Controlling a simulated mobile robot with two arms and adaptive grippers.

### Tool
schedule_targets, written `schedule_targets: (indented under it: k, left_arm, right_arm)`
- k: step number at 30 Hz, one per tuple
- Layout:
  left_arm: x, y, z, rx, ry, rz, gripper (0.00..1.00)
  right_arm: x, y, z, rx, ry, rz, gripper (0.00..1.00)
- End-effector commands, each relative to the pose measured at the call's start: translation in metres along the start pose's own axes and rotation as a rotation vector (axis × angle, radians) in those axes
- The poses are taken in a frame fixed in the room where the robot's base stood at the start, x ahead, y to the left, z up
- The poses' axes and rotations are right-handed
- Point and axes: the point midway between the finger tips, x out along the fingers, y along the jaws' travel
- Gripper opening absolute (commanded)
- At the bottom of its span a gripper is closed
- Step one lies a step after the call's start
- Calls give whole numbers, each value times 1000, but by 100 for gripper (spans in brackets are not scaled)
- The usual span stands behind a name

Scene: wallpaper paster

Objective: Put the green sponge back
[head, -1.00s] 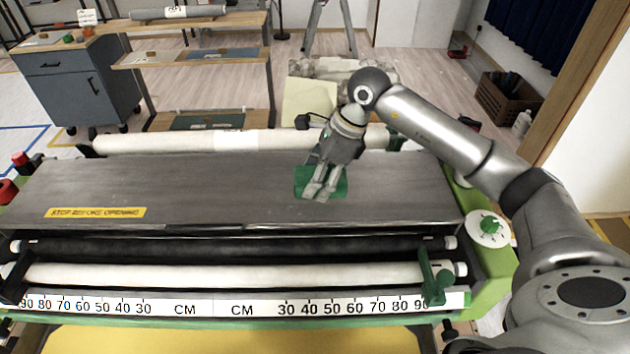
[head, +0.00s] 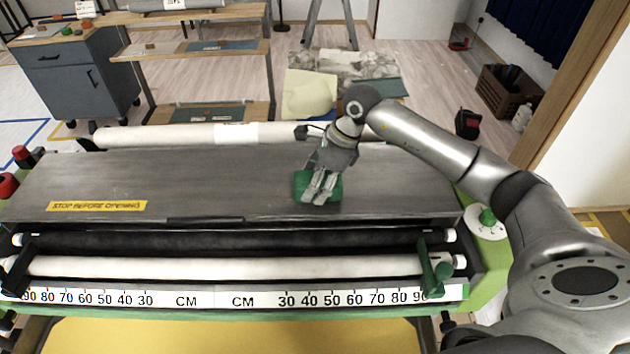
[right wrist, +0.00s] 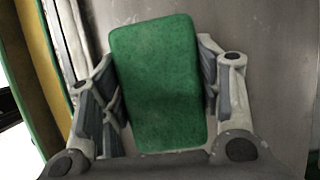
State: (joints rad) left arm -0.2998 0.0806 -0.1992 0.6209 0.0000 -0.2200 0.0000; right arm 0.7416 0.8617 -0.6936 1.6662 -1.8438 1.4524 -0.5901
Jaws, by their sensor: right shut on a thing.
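The green sponge (head: 301,184) is at the right part of the machine's grey metal cover (head: 200,180). My right gripper (head: 318,194) is shut on it, with the fingers pointing down toward the cover. In the right wrist view the sponge (right wrist: 155,85) is a rounded green block, slightly tilted, between the two fingers of my right gripper (right wrist: 160,90). Whether the sponge touches the cover or hangs just above it I cannot tell. My left gripper does not show.
A white roll (head: 180,135) lies behind the cover. Black and white rollers and a CM ruler (head: 215,298) run along the front. A green dial (head: 487,217) is at the right end. A blue cabinet (head: 75,80) with small items on top stands at the back left.

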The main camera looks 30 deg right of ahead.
Motion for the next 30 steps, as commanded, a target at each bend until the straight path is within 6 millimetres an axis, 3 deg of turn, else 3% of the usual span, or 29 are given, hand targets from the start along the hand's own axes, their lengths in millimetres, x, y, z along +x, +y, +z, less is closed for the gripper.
schedule_targets:
  k: [3,4,8,19,25,30]
  left_arm:
    - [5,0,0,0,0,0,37]
    - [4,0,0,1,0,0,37]
    - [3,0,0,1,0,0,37]
    - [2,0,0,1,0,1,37]
    - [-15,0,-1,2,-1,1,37]
    - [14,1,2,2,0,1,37]
  right_arm:
    - [4,0,-2,0,0,-1,33]
    - [2,0,-1,0,0,-1,62]
    - [2,0,-1,0,0,0,79]
    - [1,0,-1,0,0,0,80]
    - [-7,0,3,0,0,0,80]
    - [-37,-2,-2,-3,0,-9,80]
